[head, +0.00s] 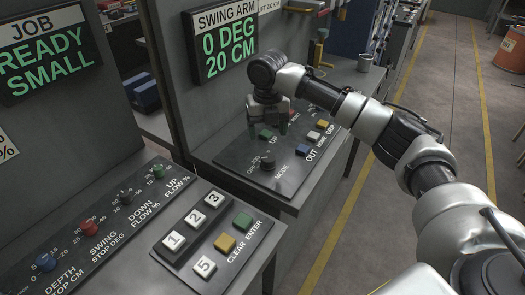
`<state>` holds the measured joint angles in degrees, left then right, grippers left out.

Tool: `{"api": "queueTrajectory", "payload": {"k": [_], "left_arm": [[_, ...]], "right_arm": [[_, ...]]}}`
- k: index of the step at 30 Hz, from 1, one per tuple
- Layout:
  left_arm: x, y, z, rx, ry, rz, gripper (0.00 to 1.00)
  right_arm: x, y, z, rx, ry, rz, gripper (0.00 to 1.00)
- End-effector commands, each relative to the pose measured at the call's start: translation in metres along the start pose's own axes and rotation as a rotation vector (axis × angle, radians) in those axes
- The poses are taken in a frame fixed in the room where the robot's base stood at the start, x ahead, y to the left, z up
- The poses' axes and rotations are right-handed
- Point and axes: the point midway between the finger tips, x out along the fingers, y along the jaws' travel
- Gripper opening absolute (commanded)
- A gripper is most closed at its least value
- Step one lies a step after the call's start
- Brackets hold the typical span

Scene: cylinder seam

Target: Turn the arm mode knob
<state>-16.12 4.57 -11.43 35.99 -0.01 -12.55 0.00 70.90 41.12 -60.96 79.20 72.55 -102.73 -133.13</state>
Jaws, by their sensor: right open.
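The arm mode knob (267,163) is a small dark knob on the sloped black swing arm panel (230,160), between the labels JOB and MODE. My right gripper (268,130) points down over this panel, behind and above the knob, near the UP button. Its fingers are spread and hold nothing. It looks apart from the knob. The swing arm display (225,45) above the panel reads 0 DEG, 20 CM. My left gripper is not in view.
A grey mug (365,63) stands at the back. Floor with yellow lines lies right.

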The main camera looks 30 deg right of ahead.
Motion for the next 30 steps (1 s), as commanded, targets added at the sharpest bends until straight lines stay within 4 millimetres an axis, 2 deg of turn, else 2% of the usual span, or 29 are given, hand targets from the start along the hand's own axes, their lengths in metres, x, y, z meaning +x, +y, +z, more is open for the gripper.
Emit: {"api": "queueTrajectory", "payload": {"k": [8, 15, 21, 28, 30], "left_arm": [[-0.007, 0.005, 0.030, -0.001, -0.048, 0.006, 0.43], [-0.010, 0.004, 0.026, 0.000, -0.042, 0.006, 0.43], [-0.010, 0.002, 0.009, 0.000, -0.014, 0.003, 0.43], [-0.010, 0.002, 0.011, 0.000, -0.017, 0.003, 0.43], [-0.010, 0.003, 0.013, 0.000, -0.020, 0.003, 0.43]], "right_arm": [[0.051, -0.001, -0.001, 0.001, 0.003, -0.001, 0.73], [0.087, -0.001, 0.000, 0.002, 0.001, -0.001, 0.73], [0.098, 0.000, 0.000, 0.002, -0.001, 0.001, 0.73], [0.099, -0.001, 0.000, 0.002, -0.001, 0.000, 0.73], [0.099, -0.001, 0.000, 0.002, -0.001, 0.000, 0.64]]}}
